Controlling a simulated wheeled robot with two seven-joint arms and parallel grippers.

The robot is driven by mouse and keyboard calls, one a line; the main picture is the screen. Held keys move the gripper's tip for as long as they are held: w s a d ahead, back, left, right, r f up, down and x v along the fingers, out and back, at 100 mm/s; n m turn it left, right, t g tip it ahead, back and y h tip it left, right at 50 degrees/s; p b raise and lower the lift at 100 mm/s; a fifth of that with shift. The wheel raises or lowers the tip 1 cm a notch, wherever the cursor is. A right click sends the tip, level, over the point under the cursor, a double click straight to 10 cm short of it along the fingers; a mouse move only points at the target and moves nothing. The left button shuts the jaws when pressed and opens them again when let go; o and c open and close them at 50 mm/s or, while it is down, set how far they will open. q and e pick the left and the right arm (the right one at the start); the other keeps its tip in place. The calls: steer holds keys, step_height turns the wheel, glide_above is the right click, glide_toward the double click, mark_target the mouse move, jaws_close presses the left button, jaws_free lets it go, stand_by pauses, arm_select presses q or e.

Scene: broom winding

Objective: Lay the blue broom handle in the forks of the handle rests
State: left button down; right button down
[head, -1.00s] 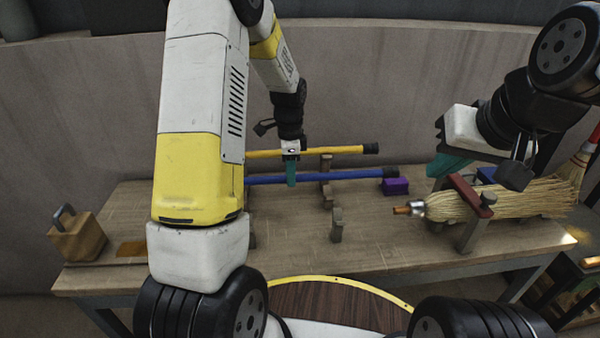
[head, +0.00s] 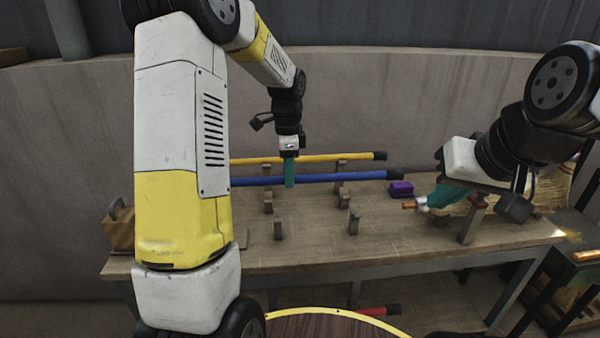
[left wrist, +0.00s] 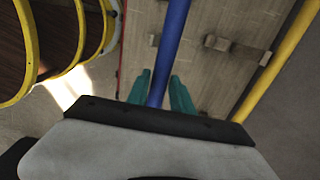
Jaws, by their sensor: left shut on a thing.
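The blue broom handle (head: 335,177) has a black end cap at its right. My left gripper (head: 289,174), with teal fingers, is shut on it; the left wrist view shows the blue handle (left wrist: 172,40) between the fingers (left wrist: 161,92). The handle is roughly level, in front of the yellow handle. Handle rests stand as small wooden posts at left (head: 268,201) and right (head: 343,198). Whether the handle touches any fork I cannot tell.
The yellow handle (head: 325,158) lies behind, near a rear rest (head: 341,167). A purple block (head: 401,188) sits near the blue handle's right end. The front of the table (head: 310,250) is mostly clear.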

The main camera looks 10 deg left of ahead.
arm_select(q)
step_height(320, 180, down, 12)
steer(key=shift+r, duration=0.25)
stand_by(0.8)
stand_by(0.3)
steer(key=c, duration=1)
jaws_free()
steer(key=shift+c, duration=0.2)
